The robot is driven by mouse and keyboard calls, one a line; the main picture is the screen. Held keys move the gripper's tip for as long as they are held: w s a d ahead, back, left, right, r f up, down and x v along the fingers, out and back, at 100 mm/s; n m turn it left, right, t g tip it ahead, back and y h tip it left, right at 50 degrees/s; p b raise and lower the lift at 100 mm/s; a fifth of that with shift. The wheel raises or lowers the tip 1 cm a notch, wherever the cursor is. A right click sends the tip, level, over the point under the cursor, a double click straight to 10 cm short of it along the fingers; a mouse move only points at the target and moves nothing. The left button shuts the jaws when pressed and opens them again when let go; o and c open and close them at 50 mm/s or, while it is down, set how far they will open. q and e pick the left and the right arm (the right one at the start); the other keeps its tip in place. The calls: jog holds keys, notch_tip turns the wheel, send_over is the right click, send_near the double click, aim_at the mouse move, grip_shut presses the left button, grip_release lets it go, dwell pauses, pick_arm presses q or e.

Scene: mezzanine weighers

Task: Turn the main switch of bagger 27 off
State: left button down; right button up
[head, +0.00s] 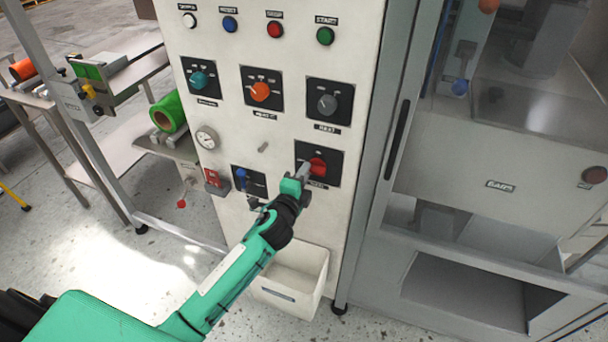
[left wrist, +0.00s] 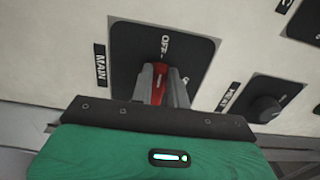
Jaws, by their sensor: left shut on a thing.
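The main switch (head: 318,164) is a red knob on a black square plate, low on the right of the white control panel. In the left wrist view the red knob (left wrist: 160,80) sits beside a MAIN label (left wrist: 101,66), with OFF printed on the plate near its far end. My left gripper (head: 304,172) is at the knob, its grey fingers (left wrist: 160,88) shut on it from both sides. The fingers hide part of the knob, and I cannot tell its exact pointer setting. My right gripper is not in view.
A blue-handled switch (head: 241,174) is close left of my gripper. Several push buttons line the top. A white bin (head: 291,281) hangs below; a glazed grey machine frame (head: 388,150) stands right.

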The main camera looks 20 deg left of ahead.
pick_arm(q)
jog(key=shift+f, duration=0.1)
jog(key=c, duration=1.4)
grip_release()
jog(key=shift+o, duration=0.2)
jog(key=s+b, duration=0.2)
jog(key=s, duration=1.1)
jog(key=shift+s+a+b, duration=0.25)
jog(key=shift+s+b, duration=0.15)
